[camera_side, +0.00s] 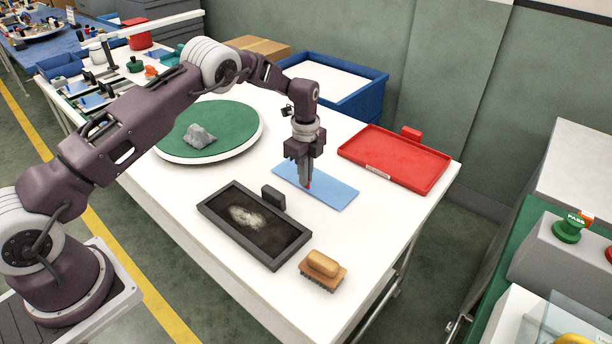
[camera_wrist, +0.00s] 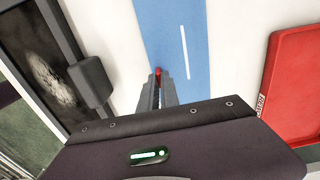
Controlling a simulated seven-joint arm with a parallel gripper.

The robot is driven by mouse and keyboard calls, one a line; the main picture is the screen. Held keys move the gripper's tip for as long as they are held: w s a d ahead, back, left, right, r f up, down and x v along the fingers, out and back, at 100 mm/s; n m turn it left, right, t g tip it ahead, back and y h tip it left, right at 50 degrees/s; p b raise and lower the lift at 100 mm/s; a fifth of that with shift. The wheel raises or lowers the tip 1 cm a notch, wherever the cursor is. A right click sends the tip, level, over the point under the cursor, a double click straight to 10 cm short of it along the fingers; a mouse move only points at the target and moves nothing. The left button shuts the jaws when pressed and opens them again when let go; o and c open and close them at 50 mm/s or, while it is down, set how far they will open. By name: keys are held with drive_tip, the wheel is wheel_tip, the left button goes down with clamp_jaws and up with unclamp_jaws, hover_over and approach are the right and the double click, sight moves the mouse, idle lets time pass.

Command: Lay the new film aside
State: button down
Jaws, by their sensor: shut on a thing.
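A blue rectangular film (camera_side: 335,193) lies flat on, or very close above, the white table between the black frame and the red tray; I cannot tell whether it touches. The wrist view shows the blue film (camera_wrist: 200,45) with a thin white line along it. My gripper (camera_side: 307,186) points down over the film's near long edge, at about its middle. My gripper (camera_wrist: 158,90) is shut on a small red tab (camera_wrist: 158,71) at the film; the fingers hide part of the tab. The tab's join to the film is too small to make out.
A black frame (camera_side: 208,204) with a pale smear and a black block handle stands left of the film. A wooden brush (camera_side: 322,268) lies in front. A red tray (camera_side: 395,157) is right, a green turntable (camera_side: 232,122) with a grey lump left, a blue bin (camera_side: 350,98) behind.

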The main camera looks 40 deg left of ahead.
drive_tip(key=shift+f, duration=0.2)
drive_tip(key=shift+f, duration=0.15)
drive_tip(key=c, duration=1.6)
unclamp_jaws()
